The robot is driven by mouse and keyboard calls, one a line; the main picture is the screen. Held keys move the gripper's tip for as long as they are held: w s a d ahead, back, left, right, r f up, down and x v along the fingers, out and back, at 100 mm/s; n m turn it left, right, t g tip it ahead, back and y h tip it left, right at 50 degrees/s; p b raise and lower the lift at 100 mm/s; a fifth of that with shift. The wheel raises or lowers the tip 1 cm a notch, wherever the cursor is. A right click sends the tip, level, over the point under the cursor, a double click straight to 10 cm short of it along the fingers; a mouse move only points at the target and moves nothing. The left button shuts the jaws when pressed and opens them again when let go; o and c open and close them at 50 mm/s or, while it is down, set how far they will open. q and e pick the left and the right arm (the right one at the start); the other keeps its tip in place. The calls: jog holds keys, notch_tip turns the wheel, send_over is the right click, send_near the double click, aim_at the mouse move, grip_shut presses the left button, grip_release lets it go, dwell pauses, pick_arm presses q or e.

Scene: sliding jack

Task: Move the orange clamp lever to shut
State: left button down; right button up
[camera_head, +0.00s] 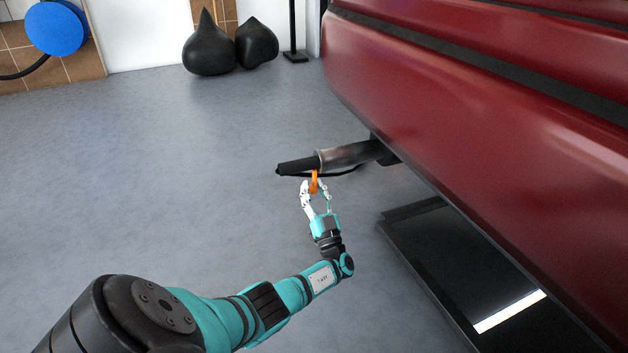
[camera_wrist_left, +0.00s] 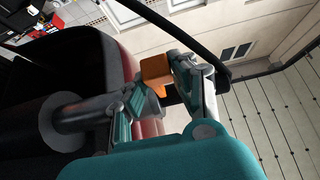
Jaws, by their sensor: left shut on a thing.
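The orange clamp lever (camera_head: 314,183) hangs down from the black and grey bar of the jack (camera_head: 345,157), beside the red vehicle body. It also shows in the left wrist view (camera_wrist_left: 156,73), between the fingertips. My left gripper (camera_head: 316,188) reaches the lever from below and is shut on it; its fingers also show in the left wrist view (camera_wrist_left: 163,84). The upper end of the lever, where it meets the bar, is partly hidden. My right gripper is not in either view.
The red vehicle body (camera_head: 480,110) overhangs the right side. A black platform (camera_head: 440,255) lies low under it. Two dark teardrop bags (camera_head: 209,50) and a blue round reel (camera_head: 56,28) are at the back. The grey floor to the left is clear.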

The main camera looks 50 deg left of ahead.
aim_at(313, 191)
pick_arm(q)
jog(key=shift+a+y, duration=0.25)
jog(key=shift+y, duration=0.05)
dwell(0.4)
jog(key=c, duration=1.1)
grip_release()
jog(key=shift+o, duration=0.2)
jog(key=v, duration=0.5)
jog(key=shift+d+f, duration=0.1)
jog(key=shift+d, duration=0.2)
jog(key=s+d, duration=0.4)
jog(key=d, duration=0.6)
jog(key=shift+s+d, duration=0.25)
jog(key=shift+d, duration=0.05)
jog(key=shift+s, duration=0.1)
